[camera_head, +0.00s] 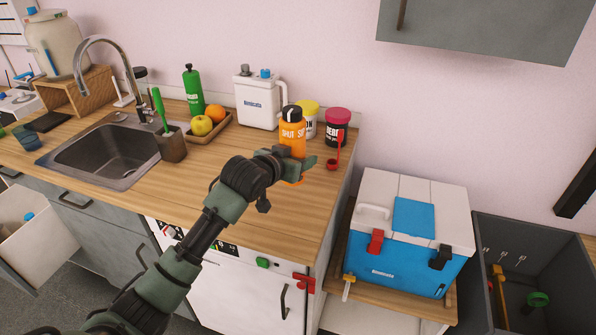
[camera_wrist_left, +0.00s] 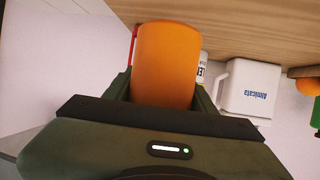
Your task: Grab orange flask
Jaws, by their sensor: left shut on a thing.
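The orange flask (camera_head: 292,136) with a black cap stands upright at the right end of the wooden counter in the head view. My left gripper (camera_head: 298,170) reaches it from the front and is shut on its lower part. In the left wrist view the orange flask (camera_wrist_left: 167,62) fills the space between the two fingers of my left gripper (camera_wrist_left: 165,92). Whether its base touches the counter cannot be told. My right gripper is in neither view.
A yellow-lidded jar (camera_head: 309,112), a dark jar with red lid (camera_head: 336,127) and a red scoop (camera_head: 334,162) stand close by. A white canister (camera_head: 258,105) is behind left. The sink (camera_head: 115,155) lies left. A blue cooler (camera_head: 400,265) stands lower right.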

